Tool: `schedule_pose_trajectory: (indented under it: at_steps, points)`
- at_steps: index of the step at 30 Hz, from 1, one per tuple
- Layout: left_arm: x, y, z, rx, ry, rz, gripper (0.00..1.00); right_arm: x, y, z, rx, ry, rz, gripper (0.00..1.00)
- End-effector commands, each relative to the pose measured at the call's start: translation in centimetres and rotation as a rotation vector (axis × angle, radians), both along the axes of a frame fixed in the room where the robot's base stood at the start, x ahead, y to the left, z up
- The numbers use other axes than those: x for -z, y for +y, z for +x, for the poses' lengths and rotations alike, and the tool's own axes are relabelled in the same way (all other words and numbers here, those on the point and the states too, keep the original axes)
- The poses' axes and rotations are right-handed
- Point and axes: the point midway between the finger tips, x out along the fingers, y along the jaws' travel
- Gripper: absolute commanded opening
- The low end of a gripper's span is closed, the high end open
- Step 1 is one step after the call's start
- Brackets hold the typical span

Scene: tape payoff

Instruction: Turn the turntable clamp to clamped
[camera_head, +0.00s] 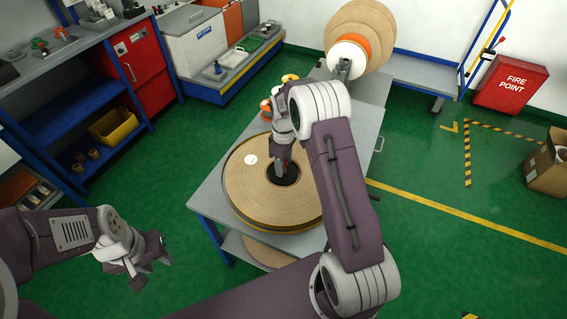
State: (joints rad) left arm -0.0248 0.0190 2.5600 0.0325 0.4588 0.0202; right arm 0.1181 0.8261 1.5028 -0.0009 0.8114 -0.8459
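A large tan tape roll (240,190) lies flat on the turntable on the grey bench (209,197), with a dark round hub (291,178) at its centre. My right arm reaches over the bench. Its gripper (281,166) points down at the hub, at or just above it. Its fingers are small and partly covered, so I cannot tell whether they are open or shut, or whether they touch anything. The turntable clamp is not clearly visible; the gripper covers part of the hub. My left gripper (152,266) hangs over the green floor left of the bench, open and empty.
A white disc (250,160) lies on the roll. Small orange and yellow items (267,107) stand at the bench's back left. An upright reel (362,28) stands behind. A blue shelf unit (62,120) is at left.

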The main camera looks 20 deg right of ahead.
Motion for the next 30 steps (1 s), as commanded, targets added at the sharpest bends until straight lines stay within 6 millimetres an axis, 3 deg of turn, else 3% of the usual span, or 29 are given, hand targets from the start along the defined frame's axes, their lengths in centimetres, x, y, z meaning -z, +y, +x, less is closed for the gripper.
schedule_pose_trajectory:
  at_steps: [1, 3, 4, 17, 30]
  points:
    - [0.0, 0.0, 0.0, 0.0, 0.0, 0.0, 0.36, 0.0, 0.0, 0.0, 0.0, 0.001, 0.001, 0.31]
    - [0.0, 0.0, 0.0, 0.0, 0.0, 0.0, 0.36, 0.0, 0.0, 0.0, 0.0, 0.001, 0.001, 0.12]
    - [0.0, 0.0, 0.0, 0.0, 0.0, 0.0, 0.36, 0.0, 0.0, 0.0, 0.0, 0.001, 0.001, 0.1]
    - [-1.0, 0.0, 0.0, 0.0, 0.0, 0.0, 0.36, -0.2, 0.1, 0.0, 0.123, 0.003, 0.001, 0.1]
    - [-3.0, 0.0, 0.0, 0.0, 0.0, 0.0, 0.36, -0.3, 0.0, 0.0, 0.523, 0.002, 0.002, 0.1]
